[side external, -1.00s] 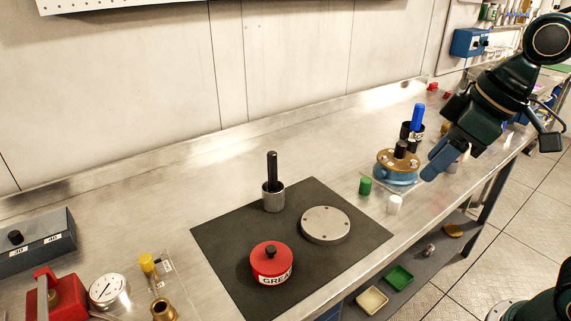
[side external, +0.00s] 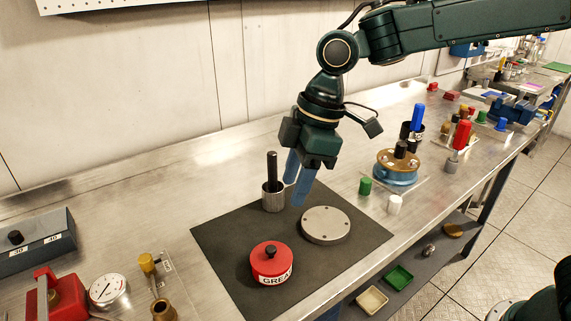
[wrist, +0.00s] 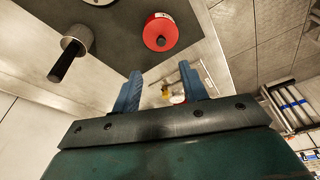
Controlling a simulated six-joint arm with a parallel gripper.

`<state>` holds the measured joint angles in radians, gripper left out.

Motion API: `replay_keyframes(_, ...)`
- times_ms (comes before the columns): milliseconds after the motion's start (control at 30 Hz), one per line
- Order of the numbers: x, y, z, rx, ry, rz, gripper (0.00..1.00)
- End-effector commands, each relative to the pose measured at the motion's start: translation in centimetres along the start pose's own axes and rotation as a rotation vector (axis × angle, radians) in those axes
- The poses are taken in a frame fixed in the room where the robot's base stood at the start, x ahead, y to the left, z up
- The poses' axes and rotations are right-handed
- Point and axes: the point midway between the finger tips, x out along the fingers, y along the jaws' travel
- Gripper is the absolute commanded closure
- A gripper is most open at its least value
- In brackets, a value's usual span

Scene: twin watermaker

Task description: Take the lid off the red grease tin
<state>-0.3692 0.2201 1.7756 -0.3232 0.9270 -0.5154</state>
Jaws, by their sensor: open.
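The red grease tin (side external: 272,270) stands upright on the dark mat (side external: 232,265), with a "GREASE" label partly visible on its side. Its red lid (side external: 270,255) with a black knob is on top. In the wrist view the tin (wrist: 161,33) shows from above near the top centre. My gripper (side external: 298,191) has blue fingers and is open and empty. It hangs above the back part of the mat, up and to the right of the tin, apart from it. In the wrist view the two fingertips (wrist: 164,80) are spread apart with nothing gripped.
A knurled metal cup with a black handle (side external: 273,196) stands at the mat's back, close to my fingers. A flat grey disc (side external: 326,225) lies right of the tin. A blue flanged part (side external: 397,168) and green and white caps stand further right. A gauge (side external: 109,290) is at left.

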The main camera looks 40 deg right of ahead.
Motion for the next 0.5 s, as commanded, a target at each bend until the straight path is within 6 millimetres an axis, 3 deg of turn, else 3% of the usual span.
replay_keyframes(333,0.7,0.0,-0.3,-0.014,-0.001,-0.007,0.57)
replay_keyframes(500,2.1,-0.1,-0.3,-0.014,-0.003,-0.009,0.57)
